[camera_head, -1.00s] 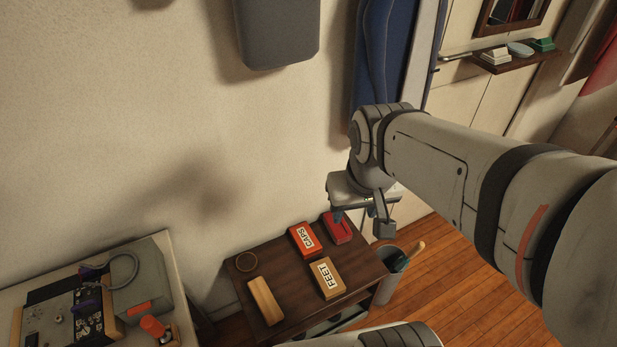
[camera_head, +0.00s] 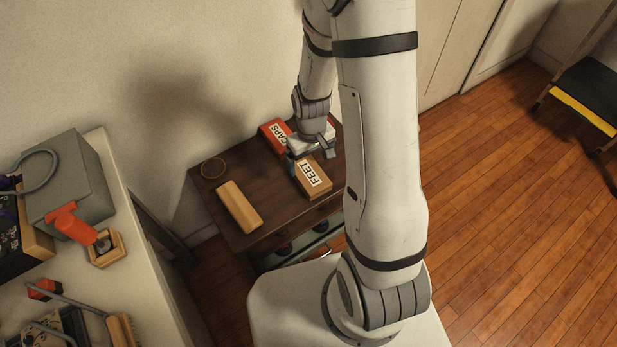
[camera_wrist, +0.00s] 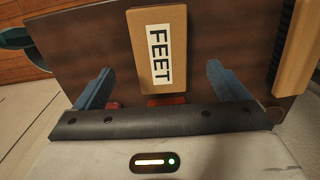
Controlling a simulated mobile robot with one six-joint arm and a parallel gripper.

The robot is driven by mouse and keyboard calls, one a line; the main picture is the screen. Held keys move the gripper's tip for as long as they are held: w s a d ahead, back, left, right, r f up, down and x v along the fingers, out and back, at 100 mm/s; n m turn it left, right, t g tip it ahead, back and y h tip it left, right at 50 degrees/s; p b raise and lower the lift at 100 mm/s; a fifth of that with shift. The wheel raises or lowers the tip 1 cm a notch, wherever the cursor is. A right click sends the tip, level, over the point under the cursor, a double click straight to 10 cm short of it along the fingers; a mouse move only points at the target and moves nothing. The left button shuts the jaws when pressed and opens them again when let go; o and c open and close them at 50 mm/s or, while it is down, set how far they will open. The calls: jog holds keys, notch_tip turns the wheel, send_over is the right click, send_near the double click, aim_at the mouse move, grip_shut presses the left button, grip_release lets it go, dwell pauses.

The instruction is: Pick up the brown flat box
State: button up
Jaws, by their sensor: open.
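The brown flat box (camera_head: 313,177), marked FEET, lies on the dark wooden table (camera_head: 245,242), in front of my gripper (camera_head: 319,150) in the head view. In the wrist view the box (camera_wrist: 158,82) lies beyond the gripper body, lined up with the gap between the fingers. My gripper (camera_wrist: 160,69) is open, with its two blue fingers apart and nothing held. The fingers appear above the table; their exact height over the box cannot be told.
A red CAPS box (camera_head: 273,134) stands close behind, partly hidden by my gripper. A tan wooden block (camera_head: 239,207) and a ring (camera_head: 213,160) lie to the left. A pale bench (camera_head: 130,270) holds equipment further left.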

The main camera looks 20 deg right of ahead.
aim_at(309, 173)
jog(key=f+b, duration=0.1)
jog(key=f, duration=0.4)
jog(key=f+b, duration=0.1)
jog(key=f, duration=0.1)
jog(key=shift+w+a+f+b, duration=0.1)
jog(key=shift+w+f+b, duration=0.2)
jog(key=shift+f+b, duration=0.1)
jog(key=shift+r, duration=0.1)
jog(key=shift+c, duration=0.4)
